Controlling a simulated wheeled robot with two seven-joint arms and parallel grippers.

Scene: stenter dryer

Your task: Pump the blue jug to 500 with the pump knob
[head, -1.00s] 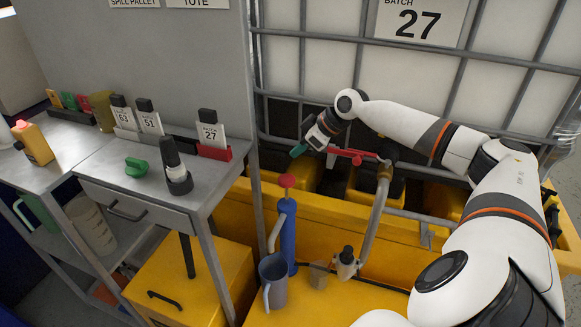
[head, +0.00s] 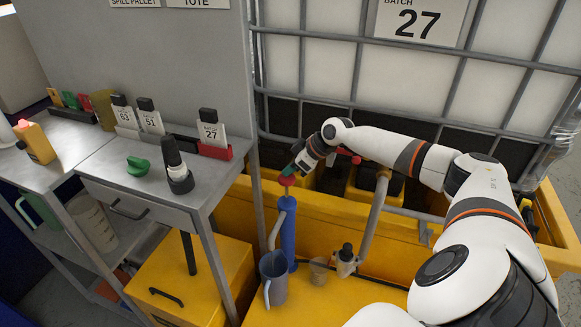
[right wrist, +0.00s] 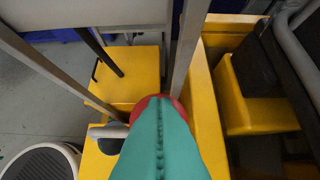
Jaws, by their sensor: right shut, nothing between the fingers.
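The blue pump (head: 288,232) stands upright on the yellow surface, with a red pump knob (head: 286,181) on top. The grey-blue jug (head: 274,283) stands beside the pump's foot, its handle to the left. Its fill level cannot be read. My right gripper (head: 292,170) is shut and empty, its green fingertips just above the knob. In the right wrist view the shut green fingers (right wrist: 160,110) cover most of the red knob (right wrist: 143,105). I cannot tell whether they touch it. My left gripper is out of view.
A small beaker (head: 318,270) is near the jug. The steel table (head: 110,165) is to the left. The caged tote (head: 320,65) is behind.

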